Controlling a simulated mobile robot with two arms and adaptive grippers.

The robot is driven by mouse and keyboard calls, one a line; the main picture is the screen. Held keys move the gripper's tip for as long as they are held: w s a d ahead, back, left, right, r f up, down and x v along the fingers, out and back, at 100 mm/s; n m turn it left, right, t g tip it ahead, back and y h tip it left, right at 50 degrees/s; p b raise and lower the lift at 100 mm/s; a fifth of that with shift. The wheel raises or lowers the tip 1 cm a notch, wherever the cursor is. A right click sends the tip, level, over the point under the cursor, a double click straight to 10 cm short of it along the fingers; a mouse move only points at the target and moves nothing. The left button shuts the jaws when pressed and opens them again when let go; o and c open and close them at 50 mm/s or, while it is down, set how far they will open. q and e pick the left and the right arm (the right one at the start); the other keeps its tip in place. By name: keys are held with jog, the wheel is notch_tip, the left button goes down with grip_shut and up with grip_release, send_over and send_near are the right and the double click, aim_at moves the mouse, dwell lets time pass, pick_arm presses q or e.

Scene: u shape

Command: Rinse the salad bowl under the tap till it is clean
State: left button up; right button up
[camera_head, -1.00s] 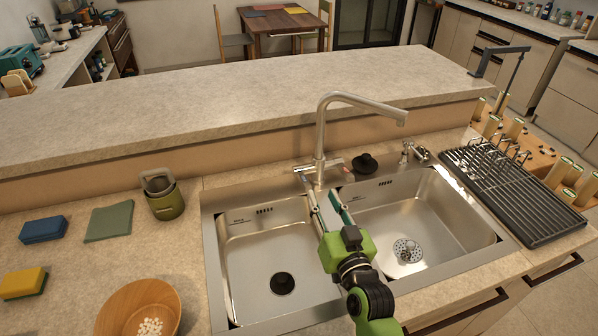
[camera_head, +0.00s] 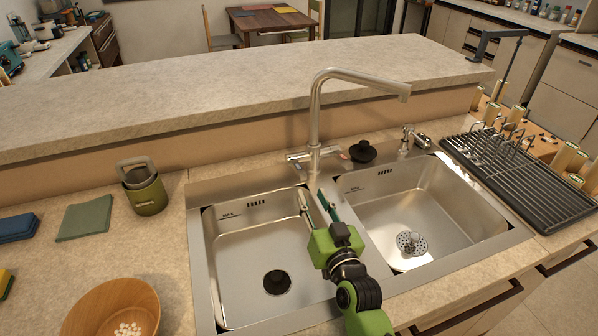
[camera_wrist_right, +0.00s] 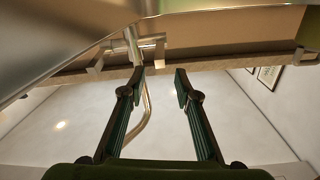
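The wooden salad bowl (camera_head: 82,314) stands on the counter at the bottom left, cut off by the picture's lower edge. Several small white pieces (camera_head: 128,329) lie in it. The tall metal tap (camera_head: 315,118) rises behind the double sink, its spout pointing right, with a side lever (camera_head: 298,157) at its base. No water shows. My right gripper (camera_head: 313,193) is over the sink divider, just in front of the tap base. In the right wrist view its fingers (camera_wrist_right: 159,76) are apart and empty, with the tap (camera_wrist_right: 147,112) beyond them. My left gripper is not in view.
The left basin (camera_head: 250,250) and right basin (camera_head: 440,205) are empty except for drain fittings. A dish rack (camera_head: 520,185) stands right. A raised ledge (camera_head: 230,85) runs behind.

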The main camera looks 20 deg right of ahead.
jog(key=p, duration=0.1)
send_near(294, 160)
jog(key=w, duration=0.5)
jog(key=shift+w, duration=0.25)
grip_shut()
